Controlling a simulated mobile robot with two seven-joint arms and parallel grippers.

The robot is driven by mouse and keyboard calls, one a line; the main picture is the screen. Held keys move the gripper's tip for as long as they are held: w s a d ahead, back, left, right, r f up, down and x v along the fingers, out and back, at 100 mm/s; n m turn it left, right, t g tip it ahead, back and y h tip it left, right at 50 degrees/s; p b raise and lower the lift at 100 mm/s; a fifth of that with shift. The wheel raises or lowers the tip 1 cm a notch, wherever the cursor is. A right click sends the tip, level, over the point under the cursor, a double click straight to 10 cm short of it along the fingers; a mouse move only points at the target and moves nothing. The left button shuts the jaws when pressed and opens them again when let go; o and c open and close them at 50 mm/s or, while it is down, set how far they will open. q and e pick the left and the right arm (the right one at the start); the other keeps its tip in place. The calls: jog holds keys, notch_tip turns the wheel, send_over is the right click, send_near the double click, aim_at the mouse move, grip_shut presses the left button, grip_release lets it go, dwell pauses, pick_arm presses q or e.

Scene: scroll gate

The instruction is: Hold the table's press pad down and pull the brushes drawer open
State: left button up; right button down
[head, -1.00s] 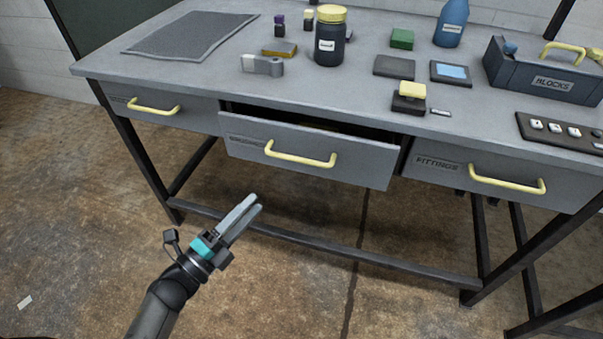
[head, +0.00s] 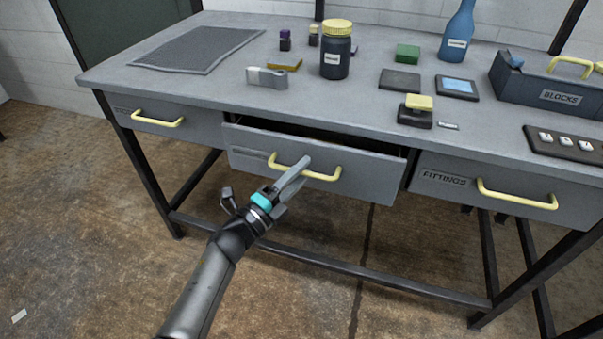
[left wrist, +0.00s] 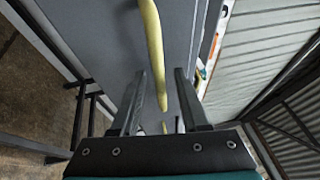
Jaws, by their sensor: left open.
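The middle drawer (head: 372,173) of the grey table (head: 225,92) stands a little open, with a dark gap along its top. Its label is too small to read surely. Its yellow bar handle (head: 322,176) also shows in the left wrist view (left wrist: 153,45). My left gripper (head: 298,170) is open in front of the handle's left part. In the left wrist view the handle runs between the two fingers (left wrist: 161,80), and neither finger clearly touches it. A yellow pad (head: 419,102) on a black base (head: 414,119), likely the press pad, sits near the table's front edge. Nothing touches it. My right gripper is out of view.
A closed drawer with a yellow handle (head: 158,121) is at the left, and the FITTINGS drawer (head: 445,180) is at the right. A jar (head: 336,55), a grey device (head: 266,77), a BLOCKS carrier (head: 545,88) and a switch strip (head: 565,143) stand on the table.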

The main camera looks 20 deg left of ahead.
pick_arm(q)
jog(key=shift+w+d, duration=0.1)
jog(key=shift+w, duration=0.1)
grip_shut()
dwell(0.3)
dwell(1.1)
